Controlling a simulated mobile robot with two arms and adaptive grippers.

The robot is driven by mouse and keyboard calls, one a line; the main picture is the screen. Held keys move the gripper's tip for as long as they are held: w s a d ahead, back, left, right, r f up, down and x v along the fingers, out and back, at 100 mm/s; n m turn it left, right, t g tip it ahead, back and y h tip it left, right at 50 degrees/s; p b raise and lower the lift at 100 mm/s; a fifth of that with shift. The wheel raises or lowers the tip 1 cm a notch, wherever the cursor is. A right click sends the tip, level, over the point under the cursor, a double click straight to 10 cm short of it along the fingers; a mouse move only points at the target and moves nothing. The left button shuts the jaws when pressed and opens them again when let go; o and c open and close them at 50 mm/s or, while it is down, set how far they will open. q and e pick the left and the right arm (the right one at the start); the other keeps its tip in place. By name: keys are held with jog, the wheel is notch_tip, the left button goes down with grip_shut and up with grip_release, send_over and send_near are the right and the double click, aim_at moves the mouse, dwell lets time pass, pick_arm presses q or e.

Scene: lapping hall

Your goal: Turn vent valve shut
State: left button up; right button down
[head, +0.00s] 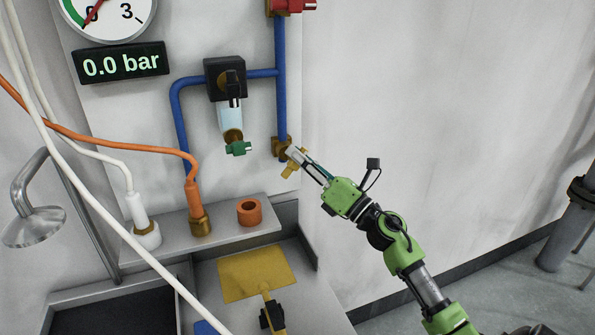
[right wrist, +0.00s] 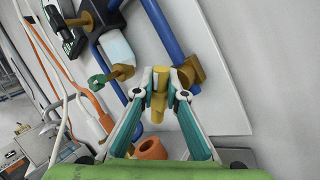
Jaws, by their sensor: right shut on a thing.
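A brass valve body (head: 281,146) sits at the lower end of the vertical blue pipe (head: 280,95) on the wall panel; I take it for the vent valve. Its yellow handle (head: 288,172) sticks out below my right gripper (head: 297,157). The right wrist view shows the yellow handle (right wrist: 158,103) between the two fingertips of my right gripper (right wrist: 172,80), which is shut on it. The brass body (right wrist: 192,71) lies just right of the fingers. The fingers hide part of the handle. The display (head: 123,63) reads 0.0 bar. My left gripper is not in view.
A green-handled drain (head: 238,148) hangs under the clear bowl (head: 231,117), left of the valve. A red handle (head: 296,5) is above. An orange ring (head: 249,211) stands on the grey ledge (head: 227,227) below. Hoses cross the left side. The wall to the right is bare.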

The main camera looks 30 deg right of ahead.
jog(key=m+t+h+b, duration=0.1)
jog(key=m, duration=0.1)
jog(key=m+h+b, duration=0.1)
jog(key=m, duration=0.1)
jog(key=f+m+t+h+b, duration=0.1)
jog(key=m+b, duration=0.1)
jog(key=shift+d+m+t+h, duration=0.2)
jog(key=shift+m+t+h, duration=0.1)
jog(key=shift+m+h, duration=0.1)
jog(key=m+h+b, duration=0.1)
jog(key=m+h, duration=0.1)
jog(key=m+h+b, duration=0.1)
jog(key=m+h, duration=0.1)
jog(key=m, duration=0.1)
jog(key=shift+s+d+f+m, duration=0.1)
jog(key=shift+f+m, duration=0.1)
jog(key=shift+m, duration=0.1)
jog(key=shift+m+h+b, duration=0.5)
jog(key=shift+m+h, duration=0.9)
jog(key=shift+m, duration=0.7)
jog(key=c, duration=2)
grip_release()
jog(key=shift+c, duration=0.2)
jog(key=shift+f, duration=0.1)
jog(key=v, duration=1.2)
